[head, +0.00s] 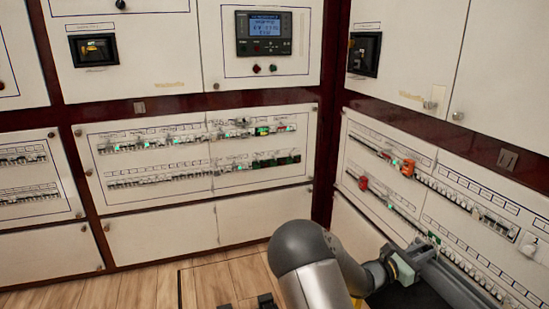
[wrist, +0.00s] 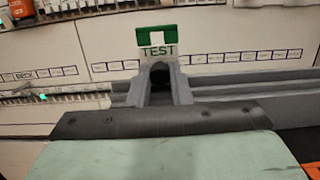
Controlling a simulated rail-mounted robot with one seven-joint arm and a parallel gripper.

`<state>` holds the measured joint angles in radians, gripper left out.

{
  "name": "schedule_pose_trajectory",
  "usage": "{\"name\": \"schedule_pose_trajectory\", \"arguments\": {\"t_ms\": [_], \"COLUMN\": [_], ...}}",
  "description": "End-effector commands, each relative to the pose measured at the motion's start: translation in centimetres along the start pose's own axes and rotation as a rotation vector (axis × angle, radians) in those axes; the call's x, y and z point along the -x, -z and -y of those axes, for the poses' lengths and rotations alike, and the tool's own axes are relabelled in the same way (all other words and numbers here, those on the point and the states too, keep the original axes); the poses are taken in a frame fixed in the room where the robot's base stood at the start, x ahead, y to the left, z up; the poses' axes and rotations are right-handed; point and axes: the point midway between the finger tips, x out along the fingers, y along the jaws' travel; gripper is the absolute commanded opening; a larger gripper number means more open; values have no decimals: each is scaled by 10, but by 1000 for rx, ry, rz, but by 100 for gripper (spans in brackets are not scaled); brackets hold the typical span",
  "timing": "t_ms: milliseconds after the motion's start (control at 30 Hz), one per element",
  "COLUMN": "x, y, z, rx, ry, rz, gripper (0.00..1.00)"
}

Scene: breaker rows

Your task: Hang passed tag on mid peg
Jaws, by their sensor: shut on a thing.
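A small green and white tag (wrist: 157,48) marked "TEST" shows at the tip of my gripper (wrist: 158,78) in the wrist view. My gripper is shut on it, and the tag stands upright in front of the white panel. In the head view, my gripper (head: 430,247) is at the lower right, close to the right-hand breaker panel, with a small green spot at its tip. I cannot make out the mid peg in either view. I cannot tell whether the tag touches the panel.
The right-hand panel (head: 460,178) carries breaker rows with orange-red pieces (head: 407,167) and a white fitting (head: 528,245). A facing panel (head: 120,190) holds two more rows. In the wrist view, breakers (wrist: 40,97) lie to the left and a label strip (wrist: 240,57) to the right.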

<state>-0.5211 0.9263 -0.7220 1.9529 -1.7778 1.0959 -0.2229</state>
Motion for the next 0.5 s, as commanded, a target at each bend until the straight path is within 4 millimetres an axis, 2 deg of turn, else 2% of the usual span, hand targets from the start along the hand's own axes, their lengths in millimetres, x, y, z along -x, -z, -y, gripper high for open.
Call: {"name": "schedule_pose_trajectory", "arguments": {"t_ms": [500], "x": [-5], "y": [-27], "z": [0], "rx": [0], "ry": [0], "rz": [0], "gripper": [0]}}
